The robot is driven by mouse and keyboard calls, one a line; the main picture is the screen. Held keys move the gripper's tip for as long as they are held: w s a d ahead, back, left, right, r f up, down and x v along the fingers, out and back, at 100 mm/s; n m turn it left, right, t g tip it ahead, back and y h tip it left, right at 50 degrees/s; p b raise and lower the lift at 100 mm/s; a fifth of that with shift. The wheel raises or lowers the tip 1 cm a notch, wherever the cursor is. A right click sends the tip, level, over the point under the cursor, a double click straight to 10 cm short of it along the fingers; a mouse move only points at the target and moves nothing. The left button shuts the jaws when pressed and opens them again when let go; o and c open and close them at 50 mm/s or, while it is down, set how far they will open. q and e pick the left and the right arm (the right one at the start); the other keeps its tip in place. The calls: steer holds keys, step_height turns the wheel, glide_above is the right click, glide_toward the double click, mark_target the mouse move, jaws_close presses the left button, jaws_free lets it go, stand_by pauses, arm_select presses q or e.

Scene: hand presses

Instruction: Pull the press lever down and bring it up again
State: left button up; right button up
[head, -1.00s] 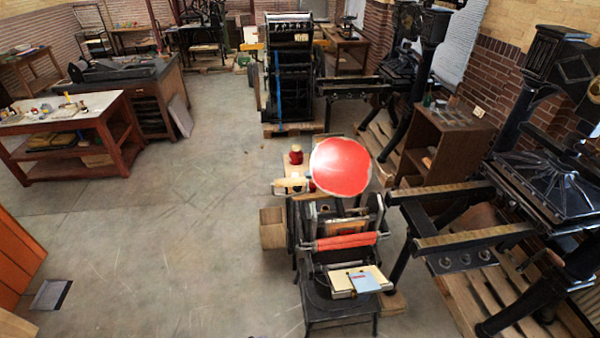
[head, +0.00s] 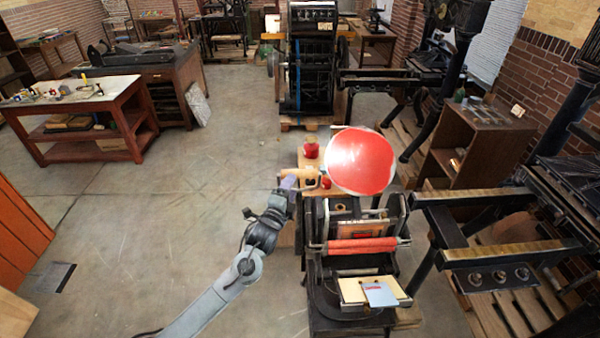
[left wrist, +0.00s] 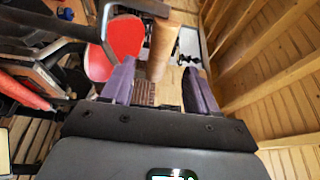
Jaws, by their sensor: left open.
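The hand press (head: 352,245) stands right of centre in the head view, with a round red ink disc (head: 360,160) on top and a red roller (head: 361,245) across its front. Its lever has a tan wooden handle (head: 302,173) at the press's left side. My left gripper (head: 291,183) is beside this handle, with its purple fingers open. In the left wrist view the wooden handle (left wrist: 162,50) shows just past and between the fingertips (left wrist: 160,74). Whether a finger touches it I cannot tell. My right gripper is not in view.
Red ink cans (head: 311,148) stand behind the handle, close to the disc. A small board with a card (head: 368,291) sits at the press's front. A large iron press (head: 480,225) is close on the right.

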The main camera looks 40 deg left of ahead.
mark_target(300, 170)
arm_select(q)
steer(key=p+x, duration=0.1)
steer(key=x, duration=0.8)
steer(key=shift+w, duration=0.2)
steer(key=shift+c, duration=0.3)
jaws_close()
